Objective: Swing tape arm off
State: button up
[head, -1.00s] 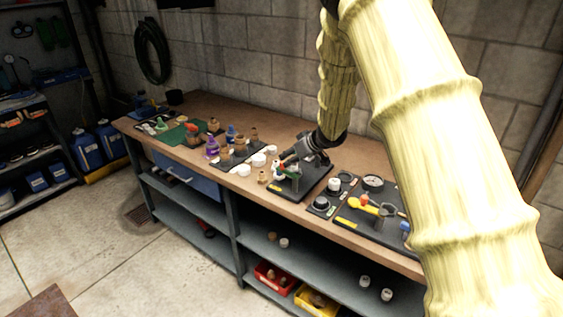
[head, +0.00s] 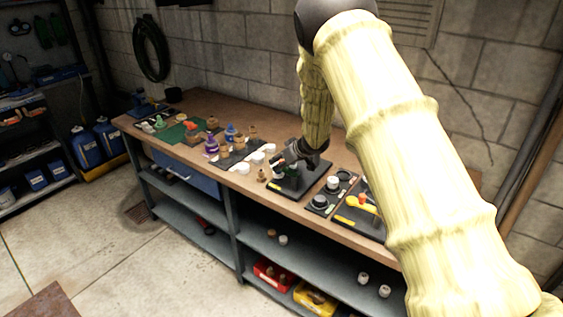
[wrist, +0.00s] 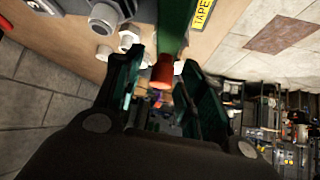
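The tape station is a black base plate (head: 290,193) near the front edge of the bench, under my gripper. In the wrist view a green arm (wrist: 173,28) with an orange-red knob (wrist: 162,72) at its end lies beside a yellow TAPE label (wrist: 202,14). My gripper (wrist: 160,75) has its two dark fingers parted, one on each side of the knob; I cannot tell whether either touches it. In the head view my gripper (head: 283,158) is low over the station's left side and hides most of the arm.
White fittings (wrist: 128,40) stand close to my left finger in the wrist view. A tray with round black parts (head: 320,203) and a tray with a yellow tool (head: 356,203) stand to the right. White caps and bottles (head: 230,133) crowd the bench to the left.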

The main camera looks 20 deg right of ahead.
grip_shut()
jog(key=shift+r+p, duration=0.15)
jog(key=shift+p, duration=0.15)
jog(key=shift+r+p, duration=0.1)
jog(key=shift+p, duration=0.25)
jog(key=p, duration=0.1)
jog(key=n+y+p, duration=0.1)
jog(key=shift+s+a+n+g+p, duration=0.25)
jog(key=shift+a+n+g+p, duration=0.05)
jog(key=shift+s+a+n+y+p, duration=0.15)
jog(key=shift+n+y+p, duration=0.2)
jog(key=shift+p, duration=0.3)
jog(key=shift+s+a+f+n+g, duration=0.1)
jog(key=shift+f+n+g, duration=0.15)
jog(key=shift+n+g, duration=0.1)
